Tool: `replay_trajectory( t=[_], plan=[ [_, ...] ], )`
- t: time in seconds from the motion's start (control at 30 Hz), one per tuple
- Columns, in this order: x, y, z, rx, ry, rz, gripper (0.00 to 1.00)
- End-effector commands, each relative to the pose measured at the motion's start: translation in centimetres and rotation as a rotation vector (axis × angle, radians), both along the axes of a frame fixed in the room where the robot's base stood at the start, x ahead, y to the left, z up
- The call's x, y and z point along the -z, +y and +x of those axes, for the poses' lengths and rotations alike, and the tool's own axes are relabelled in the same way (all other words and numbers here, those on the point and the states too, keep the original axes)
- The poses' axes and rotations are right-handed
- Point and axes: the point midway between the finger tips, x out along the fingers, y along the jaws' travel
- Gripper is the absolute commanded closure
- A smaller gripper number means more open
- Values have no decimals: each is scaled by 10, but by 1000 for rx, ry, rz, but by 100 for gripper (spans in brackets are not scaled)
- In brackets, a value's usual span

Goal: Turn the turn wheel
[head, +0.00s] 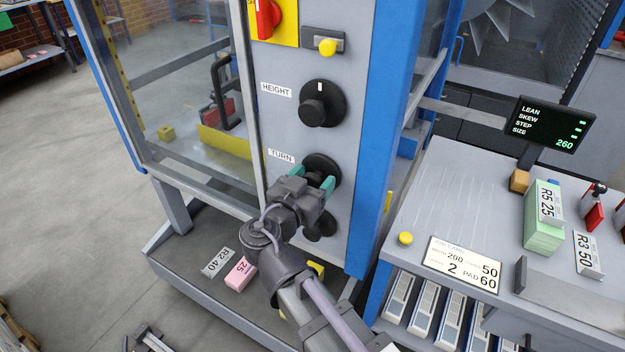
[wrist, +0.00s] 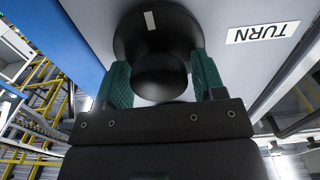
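The turn wheel (head: 321,166) is a black round knob on the grey panel, next to the TURN label (head: 281,156). In the wrist view the turn wheel (wrist: 157,38) shows its round hub between my fingers and a pale mark on its rim. My gripper (head: 313,178) is at the wheel, with its two green fingers apart on either side of the hub. In the wrist view my gripper (wrist: 160,85) shows small gaps or near contact beside the hub; I cannot tell whether the fingers touch it. The wheel's lower part is partly hidden by my gripper in the head view.
Above is the HEIGHT wheel (head: 322,103), and higher a yellow button (head: 327,46) and a red switch (head: 266,18). Another black knob (head: 322,225) is below. A blue post (head: 385,130) borders the panel. A desk with a job card (head: 464,264) and a display (head: 544,124) stands right.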

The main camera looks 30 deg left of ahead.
Motion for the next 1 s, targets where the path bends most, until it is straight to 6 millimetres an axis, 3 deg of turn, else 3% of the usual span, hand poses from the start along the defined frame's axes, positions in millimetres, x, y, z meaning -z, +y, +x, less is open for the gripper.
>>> replay_trajectory(
  t=[0.37,0.67,1.0],
  plan=[
    [0,0,0,0,0,0,73],
    [0,0,0,0,-2,-31,73],
    [0,1,0,0,-14,-225,73]
  ],
)
